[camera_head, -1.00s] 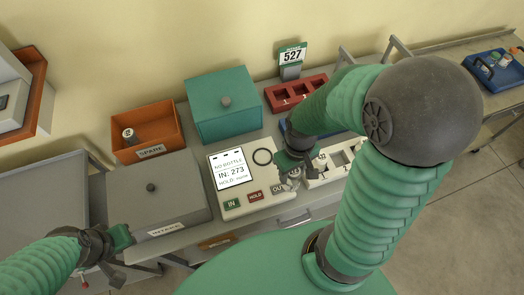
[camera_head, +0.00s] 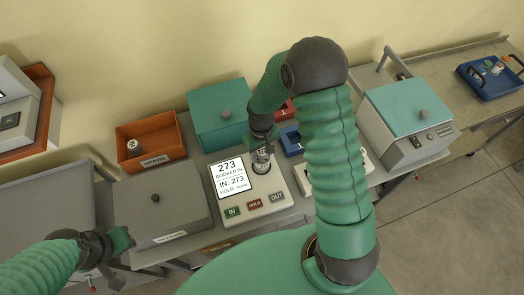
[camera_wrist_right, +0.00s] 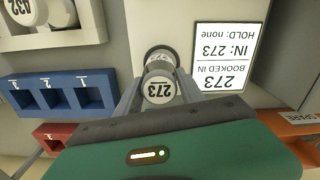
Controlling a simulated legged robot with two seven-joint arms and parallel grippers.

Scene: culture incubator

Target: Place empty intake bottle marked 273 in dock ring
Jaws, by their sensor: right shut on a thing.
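The bottle marked 273 (camera_wrist_right: 160,82) is a small clear bottle with a white lid, held between the fingers of my right gripper (camera_wrist_right: 158,92). In the head view the right gripper (camera_head: 262,143) is shut on the bottle (camera_head: 261,165), which stands upright at the dock ring. The dark dock ring (camera_wrist_right: 160,51) shows around the bottle's base; the exact seating is partly hidden. The dock's screen (camera_head: 229,178) reads "273 BOOKED IN, IN: 273, HOLD: none". My left gripper (camera_head: 118,256) is open and empty at the lower left.
An orange SPARE bin (camera_head: 165,133) holds a bottle. A grey lidded box (camera_head: 180,205) and a teal box (camera_head: 203,112) stand nearby. Blue (camera_wrist_right: 62,93) and red (camera_wrist_right: 48,135) numbered racks and a white rack (camera_wrist_right: 98,22) with bottles lie beside the dock.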

